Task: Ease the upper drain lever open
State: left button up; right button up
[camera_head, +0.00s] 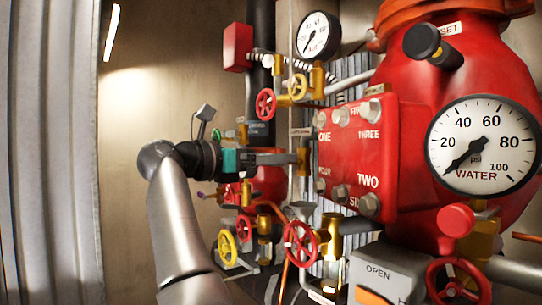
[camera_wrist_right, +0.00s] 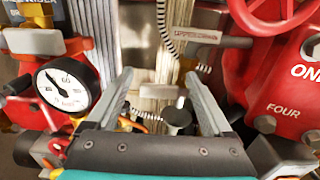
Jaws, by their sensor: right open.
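My right gripper (camera_head: 288,158) comes in from the left in the head view, with its teal body and grey fingers beside a brass fitting (camera_head: 303,156) left of the red panel. In the right wrist view the two fingers of the right gripper (camera_wrist_right: 163,90) are spread apart. A pale grey bar (camera_wrist_right: 155,93) shows between them, seemingly the lever; I cannot tell for certain, nor whether a finger touches it. A small label that seems to read upper drain (camera_wrist_right: 195,35) is above and right of the fingers. My left gripper is not in view.
Red and yellow handwheels (camera_head: 227,248) crowd below. A small gauge (camera_wrist_right: 68,89) is left of the fingers. The wall side at left is clear.

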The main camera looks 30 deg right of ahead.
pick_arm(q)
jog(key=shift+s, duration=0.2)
pick_arm(e)
jog(key=shift+c, duration=0.6)
grip_shut()
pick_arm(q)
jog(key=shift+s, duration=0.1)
pick_arm(e)
jog(key=shift+f+n, duration=0.45)
jog(key=shift+n, duration=0.7)
jog(key=shift+f+n, duration=0.4)
jog(key=shift+n, duration=0.75)
jog(key=shift+o, duration=0.6)
grip_release()
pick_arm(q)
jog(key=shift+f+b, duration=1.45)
pick_arm(e)
jog(key=s+a, duration=0.1)
jog(key=a, duration=1.4)
